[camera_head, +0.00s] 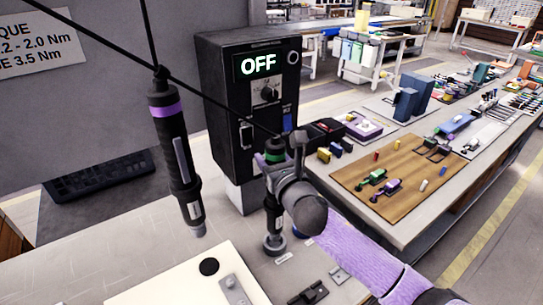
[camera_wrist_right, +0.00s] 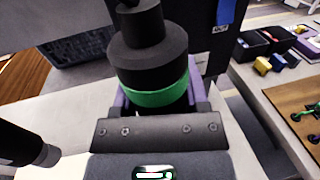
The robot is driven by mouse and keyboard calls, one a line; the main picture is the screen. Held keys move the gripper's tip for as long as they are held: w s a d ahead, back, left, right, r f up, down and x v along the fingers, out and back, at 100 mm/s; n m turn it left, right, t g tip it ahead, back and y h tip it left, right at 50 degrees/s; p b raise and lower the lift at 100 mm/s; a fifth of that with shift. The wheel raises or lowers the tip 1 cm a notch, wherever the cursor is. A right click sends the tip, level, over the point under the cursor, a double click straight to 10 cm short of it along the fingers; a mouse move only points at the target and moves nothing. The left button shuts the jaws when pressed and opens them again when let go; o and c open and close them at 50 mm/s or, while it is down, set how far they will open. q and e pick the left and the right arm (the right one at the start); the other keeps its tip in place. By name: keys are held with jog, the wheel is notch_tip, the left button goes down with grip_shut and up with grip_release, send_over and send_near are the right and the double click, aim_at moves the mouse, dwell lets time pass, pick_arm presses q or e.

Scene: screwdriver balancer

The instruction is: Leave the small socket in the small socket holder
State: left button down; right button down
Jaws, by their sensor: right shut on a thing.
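My right gripper (camera_head: 272,165) is shut on the green-banded screwdriver (camera_head: 275,148), which stands roughly upright. In the right wrist view the green band (camera_wrist_right: 158,97) sits between the gripper's fingers (camera_wrist_right: 155,103). The screwdriver's lower end (camera_head: 273,228) comes down at a round metal holder (camera_head: 274,249) on the bench, apparently the small socket holder. The small socket cannot be made out there. I cannot tell whether the tip is in the holder or just above it. My left gripper is not in view.
A purple-banded screwdriver (camera_head: 175,150) hangs from a cable at left; its lower end also shows in the right wrist view (camera_wrist_right: 22,146). A black control box (camera_head: 250,100) reading OFF stands behind. A flat board (camera_head: 165,290) with a black disc (camera_head: 208,266) lies front left.

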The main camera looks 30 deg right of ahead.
jog(key=shift+f, duration=0.1)
jog(key=shift+f, duration=0.25)
jog(key=shift+f+b, duration=1.05)
jog(key=shift+f, duration=0.1)
dwell(0.3)
jog(key=shift+f, duration=0.25)
dwell(0.5)
jog(key=shift+f+b, duration=0.2)
jog(key=shift+b, duration=0.1)
dwell(0.3)
